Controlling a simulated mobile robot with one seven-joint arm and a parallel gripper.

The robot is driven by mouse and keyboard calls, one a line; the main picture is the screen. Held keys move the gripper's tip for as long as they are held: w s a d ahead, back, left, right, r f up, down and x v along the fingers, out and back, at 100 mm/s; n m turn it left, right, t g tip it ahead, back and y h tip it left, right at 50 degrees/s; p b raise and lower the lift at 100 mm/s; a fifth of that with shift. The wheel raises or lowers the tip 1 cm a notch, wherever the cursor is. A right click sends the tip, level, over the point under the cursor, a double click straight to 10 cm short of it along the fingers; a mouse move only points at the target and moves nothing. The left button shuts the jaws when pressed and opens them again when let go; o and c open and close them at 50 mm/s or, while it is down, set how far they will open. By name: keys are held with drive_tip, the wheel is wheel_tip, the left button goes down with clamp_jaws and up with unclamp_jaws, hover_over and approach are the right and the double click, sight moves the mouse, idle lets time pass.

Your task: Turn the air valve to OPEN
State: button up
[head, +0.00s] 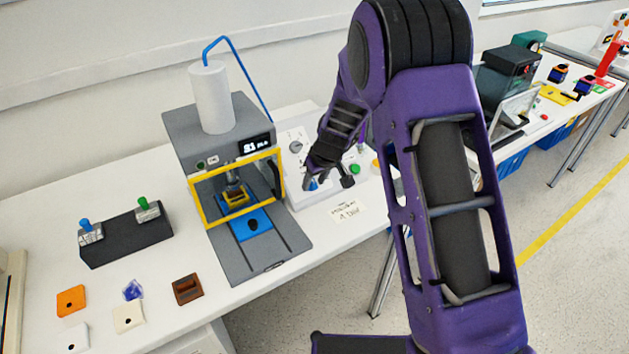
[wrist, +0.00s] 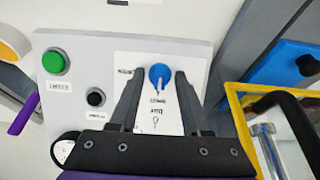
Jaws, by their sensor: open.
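The air valve appears to be the round blue knob (wrist: 160,76) with a white pointer, set on a white label plate (wrist: 147,60) of the control panel. Small printed words sit around the knob, but they are too small to read, so its setting is unclear. In the wrist view, my gripper (wrist: 160,82) is open, with one dark finger on each side of the knob; I cannot tell whether either touches it. In the head view, my gripper (head: 328,180) is over the control panel, and a bit of the blue knob (head: 311,185) shows beside it.
The panel (wrist: 85,45) also has a green button (wrist: 55,61) and a black knob (wrist: 96,98). The grey press (head: 215,130) with a yellow frame stands close on the left. A black block with two switches (head: 125,237) and several small coloured plates lie farther left.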

clamp_jaws()
drive_tip(key=shift+m+b, duration=0.3)
drive_tip(key=shift+b, duration=0.05)
drive_tip(key=m+b, duration=0.1)
drive_tip(key=m+y+b, duration=0.1)
drive_tip(key=shift+w+d+f+m+g, duration=0.1)
drive_tip(key=shift+d+f+m+g, duration=0.1)
drive_tip(key=shift+m+g, duration=0.1)
drive_tip(key=m+b, duration=0.1)
drive_tip(key=m, duration=0.1)
drive_tip(key=m+y+b, duration=0.1)
drive_tip(key=m+b, duration=0.1)
drive_tip(key=m, duration=0.1)
drive_tip(key=shift+d+y, duration=0.15)
drive_tip(key=shift+y, duration=0.15)
drive_tip(key=m+y+b, duration=0.1)
drive_tip(key=m+b, duration=0.2)
drive_tip(key=m, duration=0.1)
drive_tip(key=shift+f, duration=0.1)
drive_tip(key=shift+d+m+t+y+b, duration=0.1)
drive_tip(key=shift+m+t+y+b, duration=0.45)
drive_tip(key=shift+m, duration=1.65)
